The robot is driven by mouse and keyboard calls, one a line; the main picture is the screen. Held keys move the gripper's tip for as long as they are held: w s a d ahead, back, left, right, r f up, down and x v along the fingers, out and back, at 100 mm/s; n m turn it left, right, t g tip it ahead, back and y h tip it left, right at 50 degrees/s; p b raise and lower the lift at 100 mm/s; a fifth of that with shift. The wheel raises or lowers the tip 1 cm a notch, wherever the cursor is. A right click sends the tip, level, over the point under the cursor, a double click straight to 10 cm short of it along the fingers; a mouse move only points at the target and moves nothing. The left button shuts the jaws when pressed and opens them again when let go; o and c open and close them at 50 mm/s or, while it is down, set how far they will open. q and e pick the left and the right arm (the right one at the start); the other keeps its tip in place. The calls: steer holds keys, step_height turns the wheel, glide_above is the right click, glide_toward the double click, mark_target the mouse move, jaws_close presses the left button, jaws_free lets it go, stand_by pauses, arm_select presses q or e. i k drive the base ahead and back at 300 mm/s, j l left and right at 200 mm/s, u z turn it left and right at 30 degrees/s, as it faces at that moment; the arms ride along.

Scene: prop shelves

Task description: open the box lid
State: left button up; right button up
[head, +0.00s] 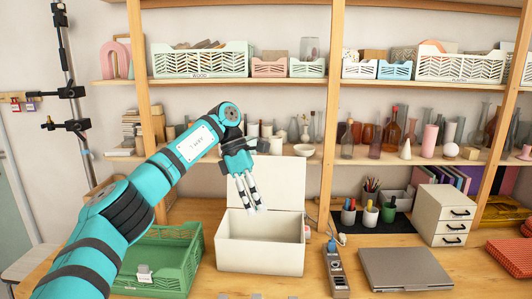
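The white box (260,256) stands on the wooden table, a little left of the middle. Its lid (283,180) stands raised, upright along the back edge, and the box's mouth is uncovered. My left gripper (252,207) hangs over the box in front of the lid, fingers pointing down. Its two fingers show a gap between them with nothing held. The gripper hides part of the lid; I cannot tell whether it touches it. My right gripper is not in view.
A green crate (190,269) stands close left of the box. A power strip (336,268), a closed laptop (404,269) and a white drawer unit (443,215) are to the right. Shelves with bottles and baskets rise behind. Little table is free beside the box.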

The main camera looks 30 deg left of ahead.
mark_target(280, 181)
steer(key=i+j, duration=0.65)
steer(key=i, duration=0.15)
steer(key=i+j, duration=0.6)
steer(key=i, duration=0.2)
